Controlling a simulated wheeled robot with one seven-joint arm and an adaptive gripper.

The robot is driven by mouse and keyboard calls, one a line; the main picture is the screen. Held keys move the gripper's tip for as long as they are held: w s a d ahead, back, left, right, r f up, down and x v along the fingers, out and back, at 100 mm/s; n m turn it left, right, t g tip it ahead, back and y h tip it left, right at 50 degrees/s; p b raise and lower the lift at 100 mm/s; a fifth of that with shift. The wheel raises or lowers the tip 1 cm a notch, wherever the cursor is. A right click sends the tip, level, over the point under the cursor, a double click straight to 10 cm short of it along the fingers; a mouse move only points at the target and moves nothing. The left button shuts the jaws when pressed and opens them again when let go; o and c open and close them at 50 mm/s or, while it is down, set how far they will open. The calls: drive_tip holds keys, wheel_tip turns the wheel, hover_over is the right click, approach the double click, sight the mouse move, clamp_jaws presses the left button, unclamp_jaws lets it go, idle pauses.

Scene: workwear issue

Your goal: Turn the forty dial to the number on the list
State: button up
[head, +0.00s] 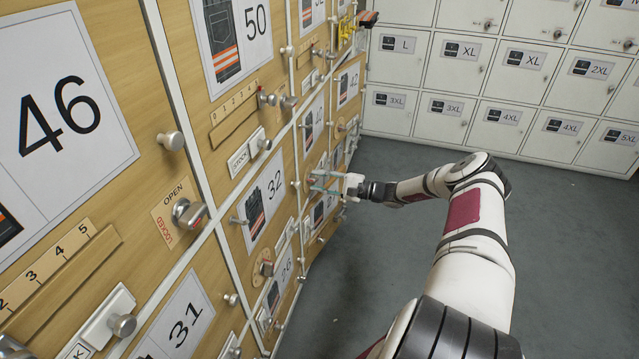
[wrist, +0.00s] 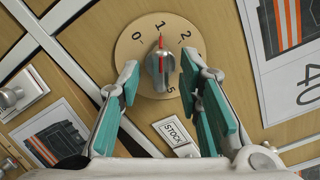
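The forty dial (wrist: 138,40) is a round tan plate in the wrist view, on a wooden door beside a label (wrist: 290,60) reading 40. Its grey knob (wrist: 159,72) has a red pointer standing at 1; 0, 2 and 5 also show, with other numbers hidden. My gripper (wrist: 162,84) is open, its teal-padded fingers on either side of the knob and apart from it. In the head view my gripper (head: 325,184) is at the cabinet front, below the 40 label (head: 313,124); the dial is not clear there. No list can be made out.
A STOCK plate (wrist: 174,132) is just below the dial. Knobs, sliders and latches stick out along the cabinet, such as the latch (head: 188,213) under OPEN. White lockers (head: 462,78) stand at the back. The grey floor (head: 400,270) is clear.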

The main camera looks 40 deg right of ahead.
drive_tip(key=shift+w+a, duration=0.1)
drive_tip(key=shift+a, duration=0.05)
drive_tip(key=shift+c, duration=0.4)
clamp_jaws()
drive_tip(key=shift+m, duration=0.3)
drive_tip(key=m, duration=0.3)
drive_tip(key=shift+f+b, duration=0.1)
drive_tip(key=shift+b, duration=0.3)
drive_tip(key=shift+m, duration=2.1)
